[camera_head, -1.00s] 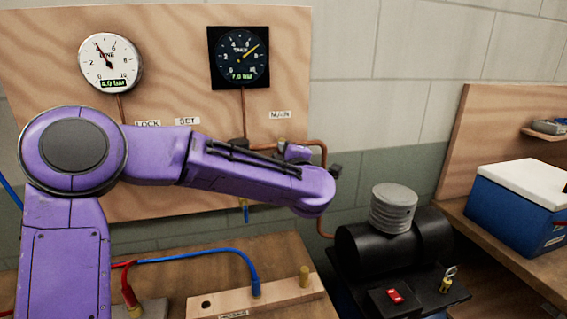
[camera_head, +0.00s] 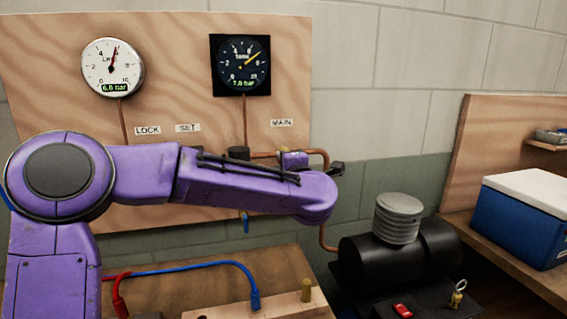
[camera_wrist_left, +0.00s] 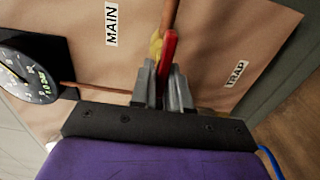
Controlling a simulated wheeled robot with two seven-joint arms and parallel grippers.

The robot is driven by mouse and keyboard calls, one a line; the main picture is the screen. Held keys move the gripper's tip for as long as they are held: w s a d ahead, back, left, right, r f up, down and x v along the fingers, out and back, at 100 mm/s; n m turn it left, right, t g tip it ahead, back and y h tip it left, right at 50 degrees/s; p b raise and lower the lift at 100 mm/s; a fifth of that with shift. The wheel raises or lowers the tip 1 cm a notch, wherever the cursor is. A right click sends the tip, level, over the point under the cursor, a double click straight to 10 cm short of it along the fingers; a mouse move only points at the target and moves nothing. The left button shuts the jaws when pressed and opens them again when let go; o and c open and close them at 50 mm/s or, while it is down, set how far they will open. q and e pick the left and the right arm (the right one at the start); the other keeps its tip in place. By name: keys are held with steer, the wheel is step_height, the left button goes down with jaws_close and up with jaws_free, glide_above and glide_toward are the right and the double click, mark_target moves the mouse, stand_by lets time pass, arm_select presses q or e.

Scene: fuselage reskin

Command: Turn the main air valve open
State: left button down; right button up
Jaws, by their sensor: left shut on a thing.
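The main air valve shows in the left wrist view as a red lever (camera_wrist_left: 169,48) at a brass body (camera_wrist_left: 156,46) on a copper pipe (camera_wrist_left: 171,12). My left gripper (camera_wrist_left: 164,80) is shut on the red lever, which lies roughly along the pipe in that view. The MAIN label (camera_wrist_left: 111,24) is beside it and also shows in the head view (camera_head: 281,123). In the head view my left arm hides the valve. The line gauge (camera_head: 113,67) reads about 6.0 bar and the tank gauge (camera_head: 240,65) 7.0 bar. My right gripper is not in view.
A black compressor (camera_head: 385,255) with a grey ribbed filter (camera_head: 398,218) stands right of the panel. A wooden block (camera_head: 285,306) and red and blue hoses (camera_head: 190,268) lie below my arm. A blue cooler (camera_head: 520,225) sits on the right bench.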

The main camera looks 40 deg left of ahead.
arm_select(q)
steer(key=shift+r, duration=0.2)
steer(key=c, duration=1.2)
jaws_free()
steer(key=shift+w, duration=0.1)
steer(key=shift+w+f, duration=0.15)
steer(key=shift+f, duration=0.05)
steer(key=b+v, duration=0.2)
steer(key=v, duration=0.8)
steer(key=shift+d, duration=0.1)
